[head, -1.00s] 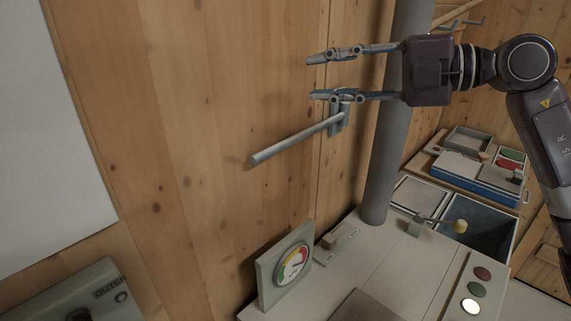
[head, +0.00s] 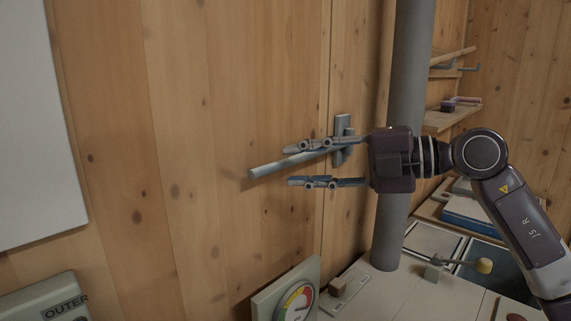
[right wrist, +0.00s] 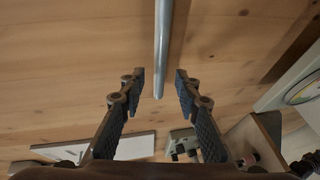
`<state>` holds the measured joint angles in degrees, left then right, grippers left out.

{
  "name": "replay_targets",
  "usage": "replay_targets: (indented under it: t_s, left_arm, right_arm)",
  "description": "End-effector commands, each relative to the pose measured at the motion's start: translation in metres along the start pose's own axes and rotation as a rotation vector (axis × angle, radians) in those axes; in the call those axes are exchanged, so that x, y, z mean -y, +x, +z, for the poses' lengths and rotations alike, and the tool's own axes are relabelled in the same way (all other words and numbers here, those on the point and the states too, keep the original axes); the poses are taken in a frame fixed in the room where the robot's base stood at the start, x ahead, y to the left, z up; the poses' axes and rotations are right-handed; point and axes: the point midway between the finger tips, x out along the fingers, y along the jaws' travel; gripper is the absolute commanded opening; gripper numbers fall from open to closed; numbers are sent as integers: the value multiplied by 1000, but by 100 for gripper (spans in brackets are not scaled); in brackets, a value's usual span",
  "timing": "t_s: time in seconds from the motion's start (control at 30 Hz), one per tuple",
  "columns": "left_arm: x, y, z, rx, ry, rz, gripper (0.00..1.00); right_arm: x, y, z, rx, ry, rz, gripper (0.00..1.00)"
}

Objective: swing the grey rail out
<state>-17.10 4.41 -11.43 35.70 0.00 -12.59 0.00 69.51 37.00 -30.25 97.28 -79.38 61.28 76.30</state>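The grey rail (head: 275,168) is a bar on a bracket (head: 344,138) on the wooden wall, its free end pointing left in the head view. My right gripper (head: 288,164) is open, and in the head view its fingers appear above and below the rail. In the right wrist view the rail (right wrist: 162,60) runs down from the top edge and its end lies between the open fingertips (right wrist: 159,82). I cannot tell whether a finger touches it. My left gripper is not in view.
A grey column (head: 405,110) stands right of the bracket. A box marked OUTER (head: 50,300) is at lower left.

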Motion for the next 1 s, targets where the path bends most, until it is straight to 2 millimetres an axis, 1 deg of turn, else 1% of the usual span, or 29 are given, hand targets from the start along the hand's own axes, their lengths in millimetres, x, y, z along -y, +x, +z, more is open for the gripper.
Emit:
replay_targets:
  t_s: [0.03, 0.1, 0.23, 0.33, 0.57, 0.83, 1.0]
  left_arm:
    - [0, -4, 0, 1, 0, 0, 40]
    - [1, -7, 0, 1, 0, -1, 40]
    - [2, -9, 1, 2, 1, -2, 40]
    - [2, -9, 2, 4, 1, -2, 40]
    - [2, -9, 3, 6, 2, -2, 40]
    - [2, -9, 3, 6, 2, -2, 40]
    - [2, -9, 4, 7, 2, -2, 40]
  right_arm:
    - [-2, 8, -1, -4, 1, 1, 30]
    - [-2, 18, -1, -3, 0, 1, 30]
    - [-1, 29, 0, 0, 0, 1, 30]
    - [-1, 33, 0, 0, 0, 2, 30]
    - [0, 33, 0, 1, 0, 1, 30]
    - [0, 33, 0, 1, 0, 1, 0]
    - [0, 33, 0, 1, 0, 1, 0]
